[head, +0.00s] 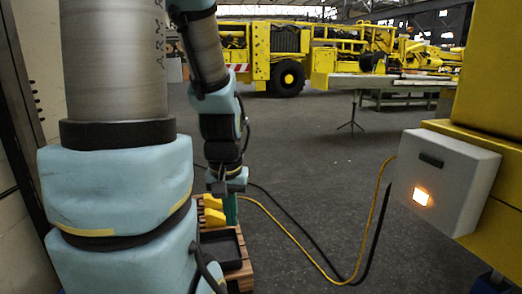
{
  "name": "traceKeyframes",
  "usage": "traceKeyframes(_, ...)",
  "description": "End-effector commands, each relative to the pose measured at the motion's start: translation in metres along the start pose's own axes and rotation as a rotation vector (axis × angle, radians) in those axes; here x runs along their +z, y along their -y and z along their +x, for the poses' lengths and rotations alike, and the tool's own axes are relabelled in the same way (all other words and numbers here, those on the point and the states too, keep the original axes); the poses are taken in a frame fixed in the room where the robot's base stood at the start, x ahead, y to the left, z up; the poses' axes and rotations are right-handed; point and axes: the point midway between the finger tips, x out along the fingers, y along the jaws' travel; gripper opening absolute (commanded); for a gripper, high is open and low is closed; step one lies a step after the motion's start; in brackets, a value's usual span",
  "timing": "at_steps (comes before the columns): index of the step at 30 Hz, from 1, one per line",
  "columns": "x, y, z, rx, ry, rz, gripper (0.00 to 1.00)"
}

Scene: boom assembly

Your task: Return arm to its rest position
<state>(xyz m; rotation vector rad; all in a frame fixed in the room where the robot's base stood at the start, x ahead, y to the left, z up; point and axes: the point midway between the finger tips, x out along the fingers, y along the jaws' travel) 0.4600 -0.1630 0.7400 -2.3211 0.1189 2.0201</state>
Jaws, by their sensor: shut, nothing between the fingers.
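My arm hangs down in the head view, with grey links and light blue joint covers. My gripper (228,190) is at its lower end, pointing down above a low wooden pallet (240,277). The gripper is small in the picture and its fingers look shut, with nothing seen held. A narrow green piece shows right at the fingertips; I cannot tell whether it touches them. Large parts of my arm at the left hide part of the pallet.
Yellow pieces (213,212) and a black tray (221,247) are on the pallet. A white box (442,180) with a lit button is on a yellow structure at right. A yellow cable (304,250) crosses the floor. A table (380,82) and yellow machines (270,55) stand behind.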

Motion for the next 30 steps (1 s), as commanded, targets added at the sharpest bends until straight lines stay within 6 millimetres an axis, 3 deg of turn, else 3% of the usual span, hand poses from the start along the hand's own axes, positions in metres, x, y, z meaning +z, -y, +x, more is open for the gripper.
traceKeyframes(1,-0.005,0.0,-0.033,0.0,0.0,0.0,0.0)
traceKeyframes(15,-0.024,-0.001,-0.17,0.0,0.0,0.001,0.0)
traceKeyframes(21,-0.027,-0.001,-0.195,0.0,0.0,0.001,0.0)
traceKeyframes(30,-0.028,-0.001,-0.196,0.0,0.0,0.001,0.0)
